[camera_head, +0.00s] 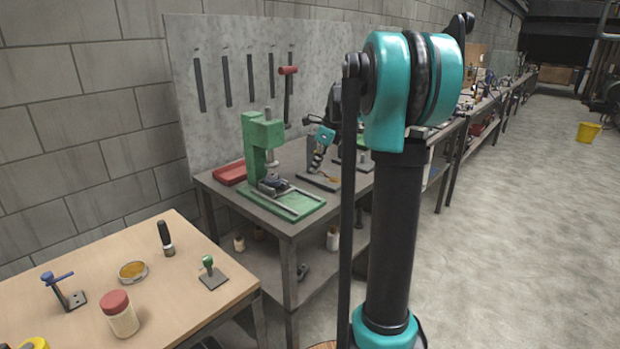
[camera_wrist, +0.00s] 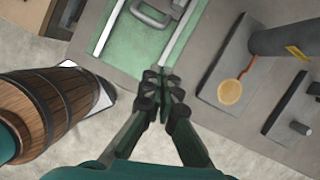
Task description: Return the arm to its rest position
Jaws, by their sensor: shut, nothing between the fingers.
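My gripper (camera_wrist: 164,78) is shut with its fingertips together and nothing between them. In the head view my gripper (camera_head: 318,158) hangs above the grey workbench, to the right of the green press (camera_head: 254,140). My arm's large teal joint and black column fill the right middle of the head view and hide part of the bench. In the wrist view the press's green base (camera_wrist: 118,62) with its pale rails lies beyond and left of the fingertips. The fingers show no contact with anything.
The grey workbench (camera_head: 262,212) also holds a red tray (camera_head: 229,173) and dark plates with fixtures. A wooden table (camera_head: 165,292) at lower left carries a jar (camera_head: 121,315) and small tools. A tool board (camera_head: 225,85) stands behind. Open floor (camera_head: 530,220) lies at right.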

